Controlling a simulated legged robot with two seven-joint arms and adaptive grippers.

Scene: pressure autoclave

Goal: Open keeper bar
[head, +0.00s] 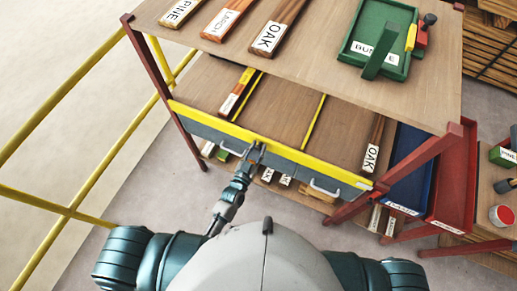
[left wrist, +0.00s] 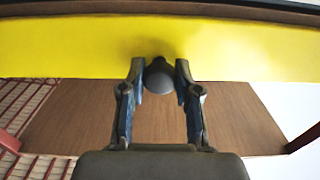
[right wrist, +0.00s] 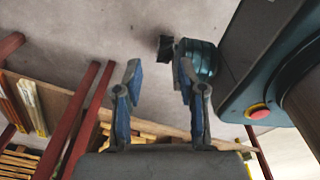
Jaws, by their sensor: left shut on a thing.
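The keeper bar (head: 315,162) is a long yellow bar across the front of the middle shelf in the head view. It also fills the upper part of the left wrist view (left wrist: 70,48). A dark round knob (left wrist: 159,78) stands out from its face. My left gripper (head: 256,152) is at the bar's front, left of its middle. In the left wrist view its fingers (left wrist: 160,72) are shut around the knob. My right gripper (right wrist: 157,78) is open and empty, with bare floor behind its fingers; it is not visible in the head view.
Labelled boards lie on the rack's top shelf (head: 210,45) and middle shelf (head: 285,105). A green tray (head: 352,58) sits on top. Pale handles (head: 325,189) show just below the bar. A yellow railing (head: 60,105) runs at left; a red-framed bench (head: 490,185) stands at right.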

